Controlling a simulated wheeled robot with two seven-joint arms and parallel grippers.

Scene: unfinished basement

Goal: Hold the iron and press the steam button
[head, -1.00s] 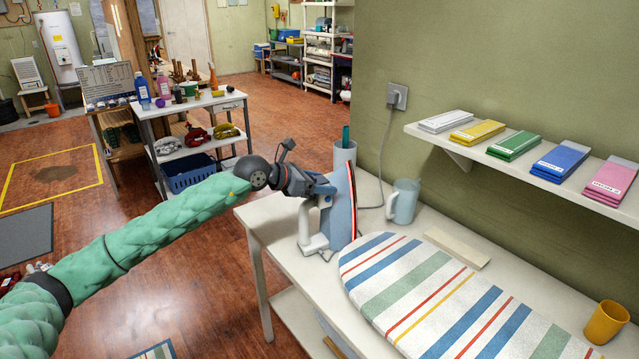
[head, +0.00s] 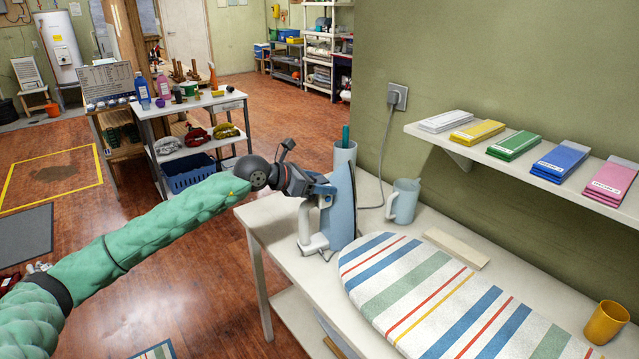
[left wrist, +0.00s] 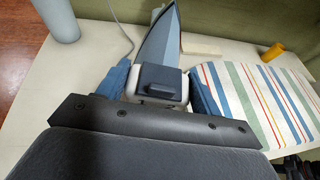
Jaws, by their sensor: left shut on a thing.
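A blue-grey iron (head: 343,203) with a white handle part stands upright on its heel on the white table (head: 262,216), left of the striped ironing board (head: 440,290). My left gripper (head: 318,192) is shut on the iron from the left. In the left wrist view, its blue fingers (left wrist: 160,80) lie on both sides of the iron's white and dark grey part, and the pointed iron body (left wrist: 160,42) reaches away beyond them. A dark raised piece shows between the fingers; I cannot tell whether it is the steam button.
A cord runs to the wall outlet (head: 397,96). A wooden strip (head: 455,248) lies behind the board. A yellow cup (head: 606,322) stands at right, under a wall shelf (head: 480,152).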

